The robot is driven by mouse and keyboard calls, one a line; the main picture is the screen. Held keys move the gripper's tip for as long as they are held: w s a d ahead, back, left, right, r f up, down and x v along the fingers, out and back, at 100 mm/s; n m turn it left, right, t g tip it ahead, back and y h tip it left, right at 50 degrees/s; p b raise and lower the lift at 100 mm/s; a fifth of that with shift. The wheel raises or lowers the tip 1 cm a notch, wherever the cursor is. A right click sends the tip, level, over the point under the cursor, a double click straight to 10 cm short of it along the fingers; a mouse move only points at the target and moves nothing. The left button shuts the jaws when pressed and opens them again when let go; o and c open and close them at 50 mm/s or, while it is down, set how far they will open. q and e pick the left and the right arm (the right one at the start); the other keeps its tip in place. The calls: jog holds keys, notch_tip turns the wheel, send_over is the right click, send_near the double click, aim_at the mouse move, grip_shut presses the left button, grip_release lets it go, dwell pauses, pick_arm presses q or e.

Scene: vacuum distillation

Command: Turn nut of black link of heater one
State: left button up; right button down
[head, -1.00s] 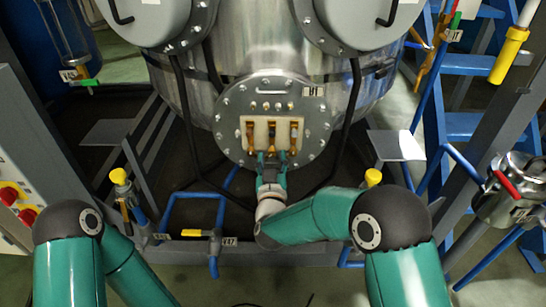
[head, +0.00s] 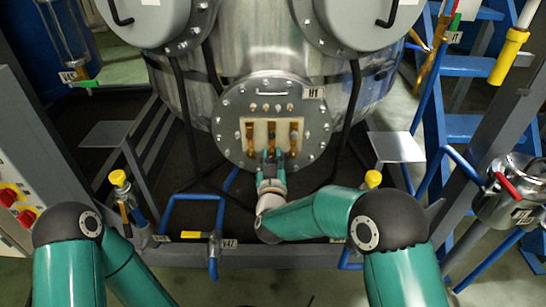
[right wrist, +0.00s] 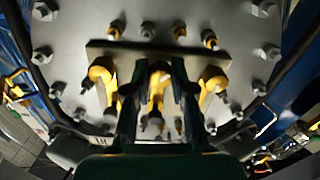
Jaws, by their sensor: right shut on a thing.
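Heater one (head: 235,142) is a round grey bolted flange low on the steel vessel, with an H1 tag (head: 313,93). A pale plate (head: 259,124) on it carries three brass-coloured links. I cannot make out a black colour on any link. My left gripper is out of view.
Blue pipes with a yellow-handled valve tagged V47 (head: 200,234) lie below the heater. Grey plates (head: 396,146) stand on both sides. Black cables run down the vessel. A red-handled steel vessel (head: 507,190) is at the right.

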jog(key=shift+f+m+b, duration=0.15)
jog(key=shift+m+b, duration=0.65)
jog(key=shift+b, duration=0.15)
jog(key=m+b, duration=0.9)
jog(key=b, duration=0.1)
jog(key=shift+m, duration=0.3)
jog(key=shift+d+m+b, duration=0.1)
jog(key=shift+m+b, duration=0.6)
jog(key=shift+m, duration=0.2)
jog(key=shift+m+b, duration=0.35)
jog(key=shift+m, duration=0.55)
jog(key=m, duration=0.2)
jog(key=shift+m, duration=0.3)
jog(key=m, duration=0.4)
jog(key=shift+m, duration=0.3)
jog(key=m, duration=0.4)
jog(key=shift+d, duration=0.1)
jog(key=shift+f+m, duration=0.1)
jog(key=shift+m, duration=0.2)
